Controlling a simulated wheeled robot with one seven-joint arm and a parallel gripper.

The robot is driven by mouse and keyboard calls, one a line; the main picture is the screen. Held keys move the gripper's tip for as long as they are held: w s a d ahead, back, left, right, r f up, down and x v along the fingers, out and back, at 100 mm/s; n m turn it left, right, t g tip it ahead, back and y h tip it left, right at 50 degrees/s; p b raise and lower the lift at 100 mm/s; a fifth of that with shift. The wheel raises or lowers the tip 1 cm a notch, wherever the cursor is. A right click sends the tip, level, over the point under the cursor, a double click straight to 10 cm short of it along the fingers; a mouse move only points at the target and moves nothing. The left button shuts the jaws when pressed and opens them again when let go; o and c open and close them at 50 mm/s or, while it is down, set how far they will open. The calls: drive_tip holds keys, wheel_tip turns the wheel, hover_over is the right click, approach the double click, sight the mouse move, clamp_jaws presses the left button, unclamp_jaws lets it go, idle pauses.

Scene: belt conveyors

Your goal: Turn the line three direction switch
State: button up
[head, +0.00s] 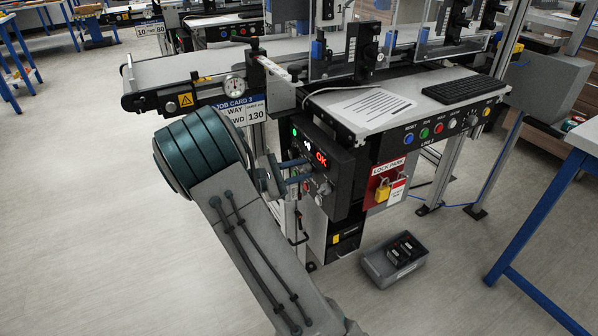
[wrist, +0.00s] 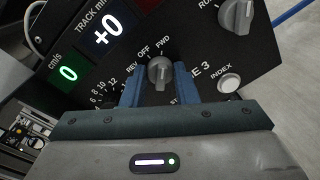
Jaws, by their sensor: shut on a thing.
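The line three direction switch (wrist: 160,72) is a grey knob on the dark panel, with the labels REV, OFF and FWD around its upper side in the wrist view. Its pointer appears to face up, near FWD; the exact position is hard to tell. My gripper (wrist: 159,86) has its two blue fingers on either side of the knob, closed on it. In the head view my gripper (head: 298,172) reaches the front of the black control box (head: 345,165); the knob is mostly hidden there.
The job card (head: 240,110) reads WAY FWD 130. The wrist view shows a green 0 speed display (wrist: 68,73), a +0 track display (wrist: 107,35), a white INDEX button (wrist: 229,84) and another knob (wrist: 238,16). A padlock board (head: 385,182) hangs right; a grey bin (head: 393,264) lies on the floor.

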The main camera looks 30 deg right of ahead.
idle(0.3)
drive_tip(key=o, duration=0.7)
drive_tip(key=a, duration=0.4)
drive_tip(key=a+p, duration=0.1)
drive_tip(key=a, duration=0.9)
drive_tip(key=shift+w+r+p, duration=0.1)
drive_tip(key=shift+r+p, duration=0.2)
drive_tip(key=shift+p, duration=0.1)
